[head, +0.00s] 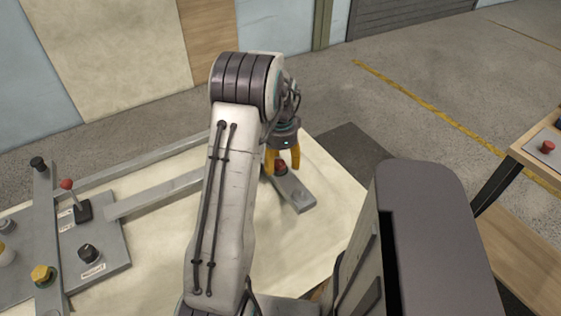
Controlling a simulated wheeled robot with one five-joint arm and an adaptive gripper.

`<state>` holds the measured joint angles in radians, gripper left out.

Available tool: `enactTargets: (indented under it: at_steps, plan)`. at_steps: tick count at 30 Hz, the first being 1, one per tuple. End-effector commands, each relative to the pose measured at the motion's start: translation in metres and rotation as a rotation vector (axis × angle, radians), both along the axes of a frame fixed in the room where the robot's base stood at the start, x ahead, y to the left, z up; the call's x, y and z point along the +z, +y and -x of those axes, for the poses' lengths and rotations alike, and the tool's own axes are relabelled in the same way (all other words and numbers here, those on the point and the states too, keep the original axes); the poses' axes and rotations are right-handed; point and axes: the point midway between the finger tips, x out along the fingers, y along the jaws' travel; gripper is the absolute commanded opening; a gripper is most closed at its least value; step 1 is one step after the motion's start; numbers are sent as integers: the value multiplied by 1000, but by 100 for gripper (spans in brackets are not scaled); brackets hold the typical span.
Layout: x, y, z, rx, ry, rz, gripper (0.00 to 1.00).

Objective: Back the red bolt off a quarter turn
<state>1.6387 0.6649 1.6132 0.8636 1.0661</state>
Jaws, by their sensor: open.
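The red bolt (281,168) stands on a small grey plate (298,197) on the pale tabletop. It looks dark red and shows only partly between my fingers. My gripper (283,162) points down over it with its yellow fingers apart, one on the left and one on the right of the bolt. I cannot tell whether the fingers touch it. The bolt's lower part and the left end of the plate are partly hidden by the gripper and arm.
At left, a grey panel (110,262) carries a red-topped lever (67,184), a black knob (88,252) and a yellow knob (42,274). Grey bars (150,197) cross the table towards my arm. A wooden bench (545,150) with a red button (548,146) stands at right.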

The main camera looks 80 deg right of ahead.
Motion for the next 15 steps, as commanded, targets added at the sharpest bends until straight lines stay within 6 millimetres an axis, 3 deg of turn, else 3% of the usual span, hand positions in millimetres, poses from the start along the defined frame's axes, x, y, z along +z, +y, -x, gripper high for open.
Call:
enactTargets:
  at_steps: [6,15]
  plan:
    - [0,0,0,0,0,0,60]
    - [0,0,0,0,0,0,33]
